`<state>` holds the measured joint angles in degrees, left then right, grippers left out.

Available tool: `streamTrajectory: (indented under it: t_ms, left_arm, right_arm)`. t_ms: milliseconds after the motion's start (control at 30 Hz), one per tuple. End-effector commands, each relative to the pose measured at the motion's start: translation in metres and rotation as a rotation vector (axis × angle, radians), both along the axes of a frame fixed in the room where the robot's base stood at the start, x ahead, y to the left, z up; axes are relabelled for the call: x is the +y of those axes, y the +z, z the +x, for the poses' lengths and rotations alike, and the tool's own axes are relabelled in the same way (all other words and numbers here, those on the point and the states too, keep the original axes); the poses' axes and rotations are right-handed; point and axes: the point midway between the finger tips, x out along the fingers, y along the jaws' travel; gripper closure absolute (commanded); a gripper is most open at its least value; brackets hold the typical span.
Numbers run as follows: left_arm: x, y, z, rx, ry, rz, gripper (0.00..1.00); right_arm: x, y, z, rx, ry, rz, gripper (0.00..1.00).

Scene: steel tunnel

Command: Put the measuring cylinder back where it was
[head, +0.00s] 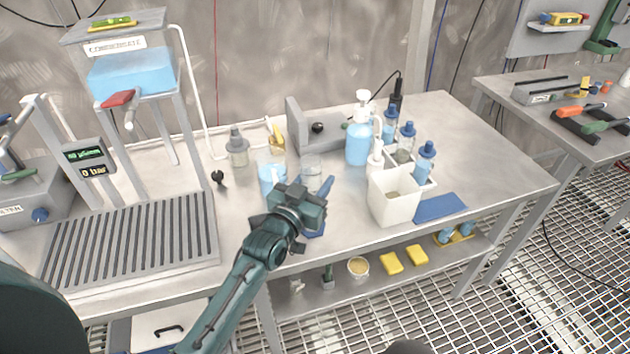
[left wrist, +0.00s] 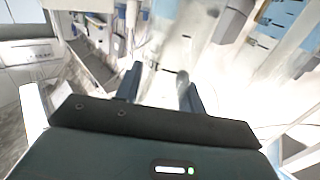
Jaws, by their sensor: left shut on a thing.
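My left gripper (head: 322,208) reaches over the front middle of the steel bench, its fingers pointing away from the arm. It is shut on a clear, see-through thing that appears to be the measuring cylinder; in the left wrist view a pale clear shape (left wrist: 160,82) lies between the two dark blue fingers (left wrist: 160,84). In the head view a clear glass vessel (head: 311,170) shows just behind the gripper; I cannot tell whether it is the held thing. The gripper hides the held thing's lower part. My right gripper is not in view.
A beaker of blue liquid (head: 271,178) stands left of the gripper. A white container (head: 395,197), a blue wash bottle (head: 359,140) and several blue-capped bottles stand to the right. A blue mat (head: 441,207) lies at the front edge. A slatted tray (head: 130,240) is at left.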

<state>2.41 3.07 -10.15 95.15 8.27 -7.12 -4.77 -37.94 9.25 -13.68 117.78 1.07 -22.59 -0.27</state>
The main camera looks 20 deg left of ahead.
Motion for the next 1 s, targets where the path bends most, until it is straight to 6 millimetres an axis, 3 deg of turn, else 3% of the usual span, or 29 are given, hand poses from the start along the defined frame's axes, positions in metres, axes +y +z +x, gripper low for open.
streamTrajectory:
  t_ms: [167, 200, 433, 733, 867, 1000]
  left_arm:
    - [0.000, -0.003, 0.000, -0.001, 0.000, 0.001, 0.86]
    - [0.000, -0.002, 0.000, 0.000, 0.000, 0.001, 0.58]
    - [0.000, -0.002, 0.000, 0.001, 0.000, 0.001, 0.39]
    - [0.000, 0.002, 0.000, 0.000, 0.000, 0.000, 0.39]
    - [0.004, -0.002, -0.017, 0.004, 0.001, 0.002, 0.39]
    - [0.010, -0.002, -0.047, 0.004, 0.001, 0.003, 0.39]
  right_arm:
    - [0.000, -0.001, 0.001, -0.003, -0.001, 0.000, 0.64]
    - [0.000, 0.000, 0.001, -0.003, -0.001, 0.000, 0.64]
    - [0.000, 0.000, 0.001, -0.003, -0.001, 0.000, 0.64]
    - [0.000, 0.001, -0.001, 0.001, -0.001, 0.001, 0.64]
    - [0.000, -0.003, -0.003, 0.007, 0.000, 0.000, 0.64]
    - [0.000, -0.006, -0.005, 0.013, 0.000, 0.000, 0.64]
